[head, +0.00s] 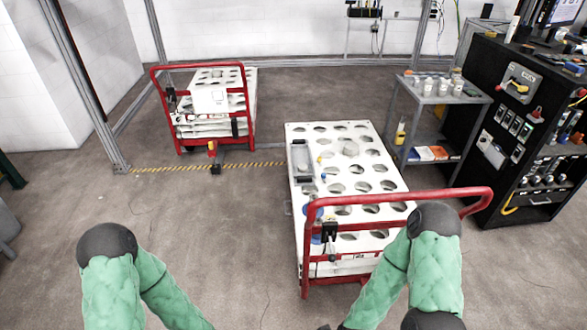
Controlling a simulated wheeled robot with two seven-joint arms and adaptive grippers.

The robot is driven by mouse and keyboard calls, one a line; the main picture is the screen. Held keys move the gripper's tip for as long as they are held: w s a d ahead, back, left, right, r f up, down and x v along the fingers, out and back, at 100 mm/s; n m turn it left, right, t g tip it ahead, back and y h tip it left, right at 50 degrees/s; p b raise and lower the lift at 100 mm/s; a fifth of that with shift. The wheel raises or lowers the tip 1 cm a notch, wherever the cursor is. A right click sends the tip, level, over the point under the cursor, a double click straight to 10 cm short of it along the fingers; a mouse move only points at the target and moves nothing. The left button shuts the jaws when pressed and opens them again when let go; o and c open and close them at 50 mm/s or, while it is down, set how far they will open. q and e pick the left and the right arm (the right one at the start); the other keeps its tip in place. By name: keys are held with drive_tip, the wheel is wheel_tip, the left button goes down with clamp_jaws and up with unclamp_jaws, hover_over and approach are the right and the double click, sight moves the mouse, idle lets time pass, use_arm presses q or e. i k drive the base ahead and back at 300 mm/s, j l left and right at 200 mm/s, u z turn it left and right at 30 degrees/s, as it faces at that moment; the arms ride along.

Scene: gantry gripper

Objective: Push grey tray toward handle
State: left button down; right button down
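A small grey tray (301,161) lies along the left edge of the white perforated top (345,170) of the near cart, partway down its length. The cart's red handle (400,198) rises at the near end, closer to me than the tray. A gap of white surface lies between tray and handle. My two green-sleeved arms come up from the bottom of the head view, bent at dark elbows. The left arm is left of the cart, and the right arm overlaps the handle's right part in the picture. Both grippers are outside the frame, so their state does not show.
A second red-handled cart (212,100) stands at the back left. A grey shelf table (440,95) with white containers stands right of the near cart, beside a black tool cabinet (530,110). The floor left of the near cart is clear.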

sight(300, 152)
drive_tip(key=i+j+u, duration=0.35)
drive_tip(key=i, duration=0.5)
drive_tip(key=i+u, duration=0.35)
drive_tip(key=i, duration=0.5)
drive_tip(key=i+j+z, duration=0.15)
drive_tip(key=i+z, duration=0.35)
drive_tip(key=i, duration=0.2)
drive_tip(key=i+j+z, duration=0.5)
drive_tip(key=i, duration=0.2)
drive_tip(key=i+j+z, duration=0.45)
drive_tip(key=i+j, duration=0.15)
